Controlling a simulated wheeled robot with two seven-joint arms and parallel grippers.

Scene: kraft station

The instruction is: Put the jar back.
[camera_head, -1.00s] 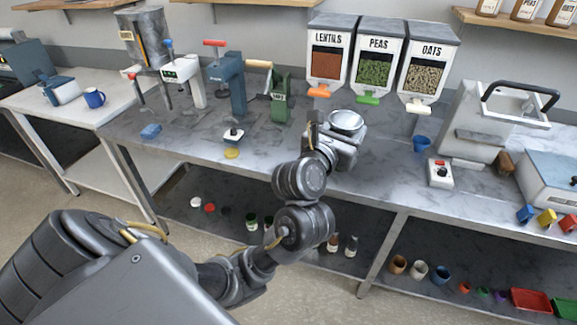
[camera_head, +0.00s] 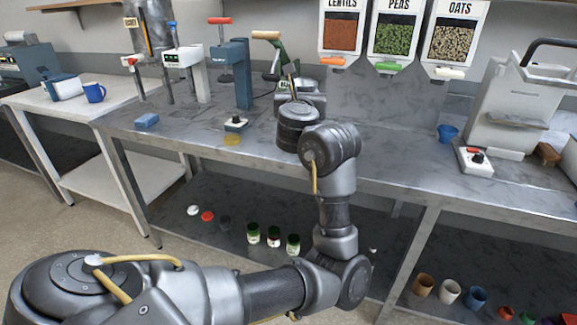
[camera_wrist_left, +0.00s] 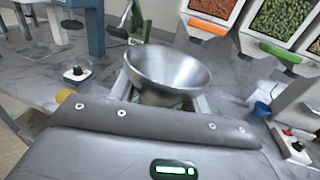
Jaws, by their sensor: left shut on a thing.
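My left gripper (camera_wrist_left: 164,100) is shut on a shiny metal bowl (camera_wrist_left: 165,68). The bowl is upright and looks empty in the wrist view, held over the grey worktop. My right gripper is in neither view.
Lentil, pea and oat dispensers (camera_head: 393,35) hang at the back. A green hand-lever device (camera_head: 274,58) is close behind my wrist. A blue press (camera_head: 235,75) stands left. A blue cup (camera_head: 447,133) and switch box (camera_head: 476,160) stand right. The worktop's middle right is clear.

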